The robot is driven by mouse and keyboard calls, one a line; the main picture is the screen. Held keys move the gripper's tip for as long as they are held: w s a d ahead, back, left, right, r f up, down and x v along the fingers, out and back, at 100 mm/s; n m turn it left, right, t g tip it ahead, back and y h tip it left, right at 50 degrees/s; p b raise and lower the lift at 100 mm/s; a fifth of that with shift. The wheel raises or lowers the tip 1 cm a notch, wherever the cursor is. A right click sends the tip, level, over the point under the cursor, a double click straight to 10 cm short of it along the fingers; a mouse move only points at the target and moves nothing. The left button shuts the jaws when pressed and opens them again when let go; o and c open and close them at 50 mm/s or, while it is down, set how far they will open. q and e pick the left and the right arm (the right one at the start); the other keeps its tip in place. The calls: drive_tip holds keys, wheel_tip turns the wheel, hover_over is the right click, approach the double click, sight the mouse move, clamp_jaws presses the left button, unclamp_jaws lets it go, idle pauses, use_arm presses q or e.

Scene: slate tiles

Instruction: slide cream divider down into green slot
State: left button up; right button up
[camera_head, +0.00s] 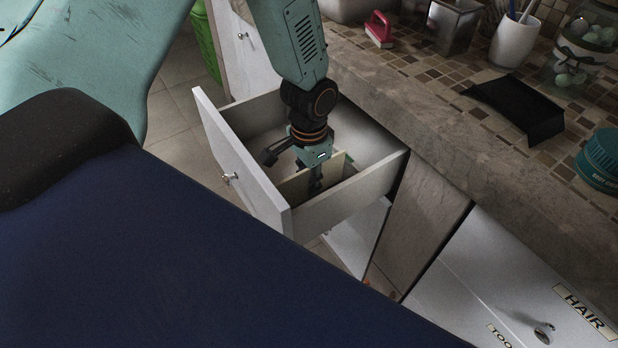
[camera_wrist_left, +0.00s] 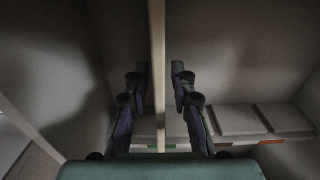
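The cream divider (camera_head: 296,187) stands upright inside the open drawer, and my left gripper (camera_head: 314,185) reaches down over it. In the left wrist view the divider (camera_wrist_left: 157,60) runs edge-on between the two fingers of my left gripper (camera_wrist_left: 158,75). The fingers straddle it, with a narrow gap on each side. A green mark (camera_wrist_left: 166,147) shows on the drawer wall at the divider's lower end, close to line with it. Whether the divider's bottom edge is in the slot is hidden. My right gripper is not in view.
The white drawer (camera_head: 347,204) has its wall close to my gripper. An orange mark (camera_wrist_left: 222,151) and raised panels (camera_wrist_left: 240,118) lie right of the divider. The stone counter (camera_head: 400,105) is beside the drawer, holding a black tray (camera_head: 518,105) and a white cup (camera_head: 513,42).

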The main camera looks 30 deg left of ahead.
use_arm(q)
drive_tip(key=shift+o, duration=0.4)
drive_tip(key=shift+r, duration=0.2)
wheel_tip(320, 180, up, 12)
drive_tip(key=shift+f, duration=0.15)
wheel_tip(320, 180, up, 10)
drive_tip(key=p, duration=1)
